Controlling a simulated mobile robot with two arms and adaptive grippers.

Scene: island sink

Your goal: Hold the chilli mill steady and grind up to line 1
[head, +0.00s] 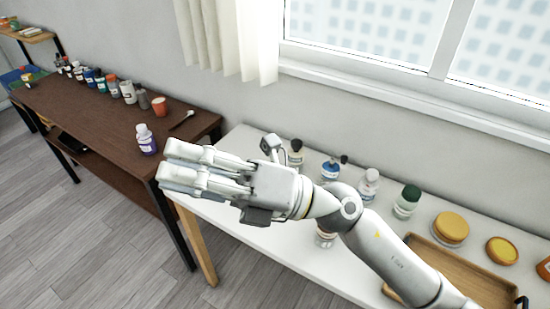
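My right gripper (200,169) reaches in from the right and points left, above the gap between the white table and the dark brown table. Its two fingers lie close side by side, seen obliquely, and nothing shows between them; I cannot tell whether it is open or shut. I cannot tell which container is the chilli mill, and no line 1 can be made out. A small jar (325,238) on the white table is mostly hidden behind my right arm. My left gripper is not in view.
Several bottles, including a green-capped jar (407,202) and a white-capped one (368,187), stand along the back of the white table (262,238). A wooden tray (480,283) is at right. The brown table (85,117) holds a purple-labelled bottle (146,140) and an orange cup (159,106).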

